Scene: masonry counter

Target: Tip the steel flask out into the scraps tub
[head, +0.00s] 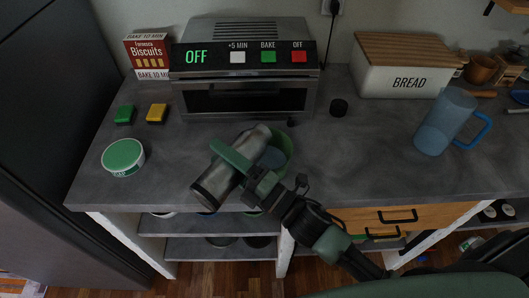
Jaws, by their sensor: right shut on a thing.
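My right gripper (232,160) is shut on the steel flask (215,186), a grey metal cylinder with a dark band near its lower-left end. The flask is steeply tilted, with one end at lower left near the counter's front edge and the other at upper right. A round green tub (288,147), which looks like the scraps tub, stands just behind and right of it. The flask and gripper hide part of the tub; something blue-grey shows inside it. I cannot tell whether anything is leaving the flask. My left gripper is not in view.
A toaster oven (245,97) stands behind, with a biscuits box (150,52) at its left. A lidded green tub (123,156) and two sponges (157,113) are at left. A dark knob-like piece (339,107), bread bin (395,80) and blue jug (443,125) are at right.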

